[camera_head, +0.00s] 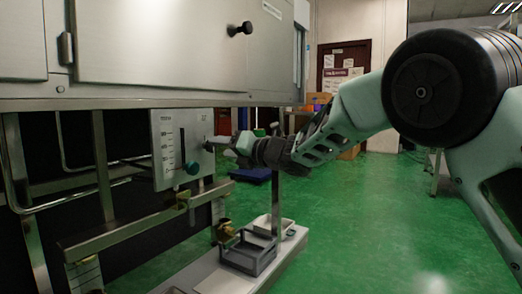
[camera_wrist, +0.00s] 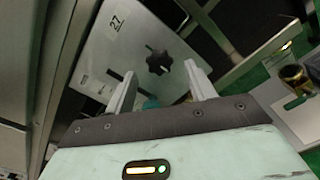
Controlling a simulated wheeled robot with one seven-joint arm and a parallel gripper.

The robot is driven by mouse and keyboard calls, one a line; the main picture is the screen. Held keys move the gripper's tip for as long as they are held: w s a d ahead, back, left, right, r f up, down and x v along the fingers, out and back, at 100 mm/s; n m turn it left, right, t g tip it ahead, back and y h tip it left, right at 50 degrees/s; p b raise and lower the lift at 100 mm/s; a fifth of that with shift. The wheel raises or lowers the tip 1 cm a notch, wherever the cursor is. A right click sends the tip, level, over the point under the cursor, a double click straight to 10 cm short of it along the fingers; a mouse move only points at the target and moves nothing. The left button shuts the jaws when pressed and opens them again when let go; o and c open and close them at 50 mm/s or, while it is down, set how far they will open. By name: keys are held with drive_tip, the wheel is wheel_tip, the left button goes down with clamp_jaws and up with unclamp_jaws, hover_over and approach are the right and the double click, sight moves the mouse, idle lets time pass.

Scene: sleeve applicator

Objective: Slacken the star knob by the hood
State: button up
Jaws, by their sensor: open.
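The star knob (camera_wrist: 158,62) is black with several lobes and sits on a grey metal plate (camera_wrist: 118,48) marked 27. In the head view the plate (camera_head: 166,135) hangs under the steel hood (camera_head: 160,45), with a scale and slot on it. My gripper (camera_wrist: 160,76) is open, its two pale fingers pointing toward the star knob, which appears between and just beyond the fingertips. I see no contact. In the head view my gripper (camera_head: 222,145) is at the plate's right edge. A teal knob (camera_head: 193,167) sits low on the plate; my gripper partly hides it in the wrist view.
A dark knob (camera_head: 240,28) sticks out from the hood's door. A steel rail (camera_head: 125,232) runs below the plate. Brass fittings (camera_head: 224,232) and a grey tray (camera_head: 248,253) are lower down. The green floor (camera_head: 370,220) to the right is open.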

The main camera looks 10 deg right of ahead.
drive_tip(key=p+v, duration=0.3)
drive_tip(key=v, duration=1)
drive_tip(key=shift+s+d, duration=0.2)
drive_tip(key=shift+d, duration=0.05)
drive_tip(key=s+d+f+m+g+h+p, duration=0.2)
drive_tip(key=s+f+m+g+h+p, duration=0.15)
drive_tip(key=s+m, duration=0.8)
drive_tip(key=s+d+f+m+g+h+p, duration=0.1)
drive_tip(key=s+f+m+g+h+p, duration=0.3)
drive_tip(key=s+m, duration=0.75)
drive_tip(key=s+d+f+m+g+h+p, duration=0.25)
drive_tip(key=s+m+h, duration=0.45)
drive_tip(key=s, duration=0.9)
wheel_tip(320, 180, up, 38)
drive_tip(key=m+g+p, duration=0.1)
drive_tip(key=p, duration=3.6)
drive_tip(key=shift+f+y, duration=0.2)
drive_tip(key=shift+y, duration=0.25)
